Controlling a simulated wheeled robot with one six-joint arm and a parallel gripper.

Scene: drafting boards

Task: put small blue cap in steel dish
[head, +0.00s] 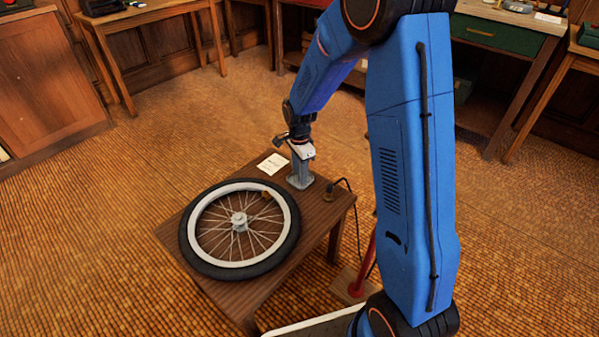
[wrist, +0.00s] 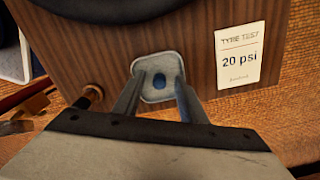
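The steel dish (wrist: 172,62) is a small, pale, rounded square on the wooden table, seen in the wrist view. The small blue cap (wrist: 159,82) appears inside it, near its middle. My gripper (wrist: 157,88) is open, with its two fingers apart on either side of the cap and over the dish. No finger visibly touches the cap. In the head view my gripper (head: 300,183) points down at the table's back right part, and it hides the dish and cap there.
A spoked wheel with a black tyre (head: 194,263) lies on the wooden table (head: 240,295). A white card (head: 272,164) reading "20 psi" lies left of my gripper. A brass fitting (head: 328,191) with a black hose is at the table's right edge. A red pump (head: 362,272) stands beside the table.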

